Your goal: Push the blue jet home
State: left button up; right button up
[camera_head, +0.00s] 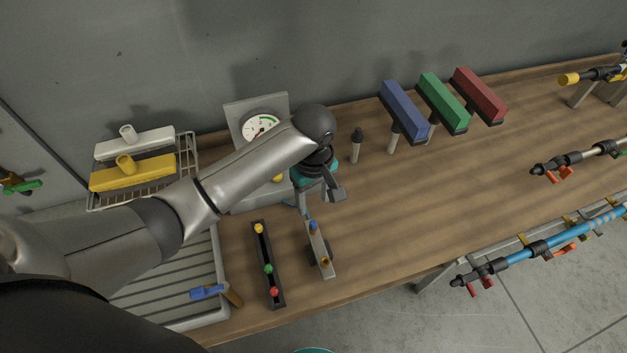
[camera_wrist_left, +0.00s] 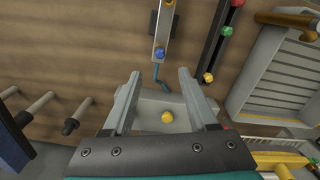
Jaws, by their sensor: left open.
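The blue jet (camera_head: 313,226) sits at the far end of a narrow grey bar (camera_head: 320,252) on the bench, with an orange-brown fitting at the bar's near end. In the left wrist view the blue jet (camera_wrist_left: 160,52) shows as a small round head on the bar, just beyond the gap between my fingertips. I cannot tell how deep it sits. My left gripper (camera_head: 321,199) is open and empty, above the bench just behind the blue jet and apart from it. Its two fingers (camera_wrist_left: 159,75) point toward the bar. My right gripper is not in view.
A dark strip (camera_head: 264,253) with yellow, green and red jets lies left of the bar. A gauge box (camera_head: 240,112) with a yellow knob stands behind my gripper. A ribbed tray (camera_head: 160,292) is at left. Blue, green and red blocks stand at back. Bench right of the bar is clear.

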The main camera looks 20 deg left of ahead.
pick_arm(q)
notch_tip(320, 180, up, 6)
jog(key=shift+f, duration=0.2)
dwell(0.5)
